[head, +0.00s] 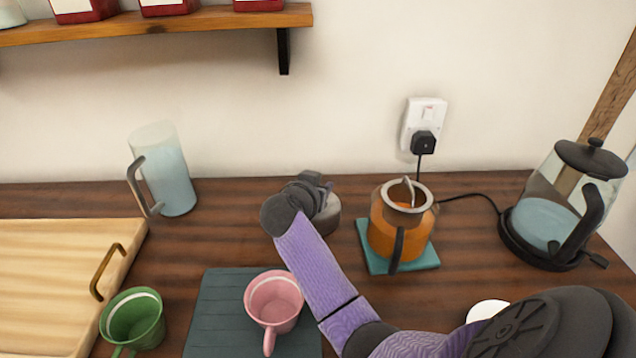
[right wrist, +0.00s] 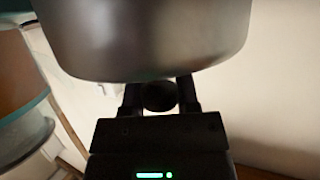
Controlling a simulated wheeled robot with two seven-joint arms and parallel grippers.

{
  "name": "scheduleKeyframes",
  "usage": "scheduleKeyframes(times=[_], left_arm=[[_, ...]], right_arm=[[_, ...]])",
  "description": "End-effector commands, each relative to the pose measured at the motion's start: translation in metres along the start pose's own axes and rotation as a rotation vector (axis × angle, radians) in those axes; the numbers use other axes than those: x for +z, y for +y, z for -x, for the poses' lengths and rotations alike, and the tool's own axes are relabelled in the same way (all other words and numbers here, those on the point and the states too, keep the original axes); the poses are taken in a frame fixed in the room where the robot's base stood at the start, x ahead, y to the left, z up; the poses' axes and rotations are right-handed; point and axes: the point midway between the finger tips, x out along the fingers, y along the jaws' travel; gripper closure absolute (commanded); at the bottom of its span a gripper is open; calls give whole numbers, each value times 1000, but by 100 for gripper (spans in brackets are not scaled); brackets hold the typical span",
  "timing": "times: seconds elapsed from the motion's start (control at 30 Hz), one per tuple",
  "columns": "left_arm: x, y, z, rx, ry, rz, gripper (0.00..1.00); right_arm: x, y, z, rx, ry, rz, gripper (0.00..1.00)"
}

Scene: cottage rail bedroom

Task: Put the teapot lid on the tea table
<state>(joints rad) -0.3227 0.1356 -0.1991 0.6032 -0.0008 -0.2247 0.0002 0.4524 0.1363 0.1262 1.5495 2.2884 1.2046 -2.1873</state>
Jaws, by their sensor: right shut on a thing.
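My right gripper (head: 322,188) is shut on the dark knob (right wrist: 160,97) of the grey metal teapot lid (head: 328,214). The lid fills the top of the right wrist view (right wrist: 150,40). In the head view it is partly hidden by my wrist, over the dark wooden tabletop (head: 470,215), left of the teapot. I cannot tell whether it touches the wood. The glass teapot (head: 385,240) holds orange tea, stands uncovered on a teal mat (head: 425,262), and has a metal rim with something thin sticking up inside. My left gripper is not in view.
A pink cup (head: 272,300) on a dark mat (head: 215,310), a green cup (head: 135,320) and a light wooden tray (head: 50,260) are at front left. A pitcher (head: 168,175) stands behind. A kettle (head: 545,220) with a cord is at right. The wood between pitcher and lid is clear.

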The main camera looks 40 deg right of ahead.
Motion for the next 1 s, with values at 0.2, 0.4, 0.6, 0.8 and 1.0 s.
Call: scheduleKeyframes(times=[0.2, 0.4, 0.6, 0.8, 1.0], left_arm=[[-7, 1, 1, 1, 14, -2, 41], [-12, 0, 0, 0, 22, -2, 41], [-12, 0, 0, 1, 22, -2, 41], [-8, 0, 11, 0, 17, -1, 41], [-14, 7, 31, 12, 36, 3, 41]], right_arm=[[4, 0, -1, -2, 0, 0, 59], [5, 0, -2, -1, -2, 1, 26], [5, 0, -2, 0, -3, 2, 26], [-11, -1, 24, -5, -3, 1, 26], [-11, 0, 67, -3, -2, 1, 26]])
